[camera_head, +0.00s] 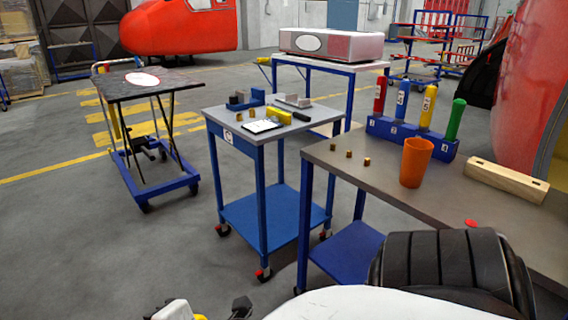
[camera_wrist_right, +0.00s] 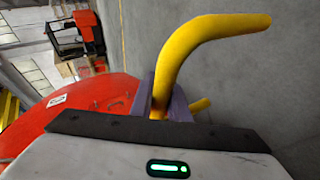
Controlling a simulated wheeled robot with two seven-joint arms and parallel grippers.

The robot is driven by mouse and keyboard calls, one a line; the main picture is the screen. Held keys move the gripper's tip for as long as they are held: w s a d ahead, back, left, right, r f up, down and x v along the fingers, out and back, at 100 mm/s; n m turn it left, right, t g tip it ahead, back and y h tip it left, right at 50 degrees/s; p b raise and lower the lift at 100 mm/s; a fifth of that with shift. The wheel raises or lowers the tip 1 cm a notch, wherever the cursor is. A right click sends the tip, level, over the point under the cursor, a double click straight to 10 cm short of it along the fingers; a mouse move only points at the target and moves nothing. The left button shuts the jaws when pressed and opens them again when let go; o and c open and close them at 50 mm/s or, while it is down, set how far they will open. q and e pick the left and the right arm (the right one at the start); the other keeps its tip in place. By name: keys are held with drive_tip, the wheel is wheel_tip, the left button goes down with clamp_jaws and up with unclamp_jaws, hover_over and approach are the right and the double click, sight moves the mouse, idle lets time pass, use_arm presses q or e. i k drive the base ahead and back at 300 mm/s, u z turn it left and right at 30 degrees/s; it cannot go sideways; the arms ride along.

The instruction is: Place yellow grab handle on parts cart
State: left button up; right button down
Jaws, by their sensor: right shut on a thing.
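The yellow grab handle (camera_wrist_right: 188,45) is a bent yellow bar in the right wrist view. My right gripper (camera_wrist_right: 168,100) is shut on it; the long arm of the bar sticks out past the fingers, bending right, and a short yellow end shows below them. In the head view, the blue cart with a grey top (camera_head: 222,112), likely the parts cart, stands in the middle, apart from my arm. A small bit of yellow (camera_head: 199,317) shows at the bottom edge, mostly cut off. My left gripper cannot be made out.
The cart top holds a clipboard (camera_head: 262,126), a yellow block (camera_head: 279,115), grey blocks and small brass parts. A workbench (camera_head: 334,158) on the right carries an orange cup (camera_head: 416,162) and several coloured handles in a blue rack. A lift cart (camera_head: 150,86) stands left; floor between is clear.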

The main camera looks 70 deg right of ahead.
sight(458, 182)
drive_tip(key=z, duration=1.15)
drive_tip(key=i, duration=2)
drive_tip(key=z, duration=3)
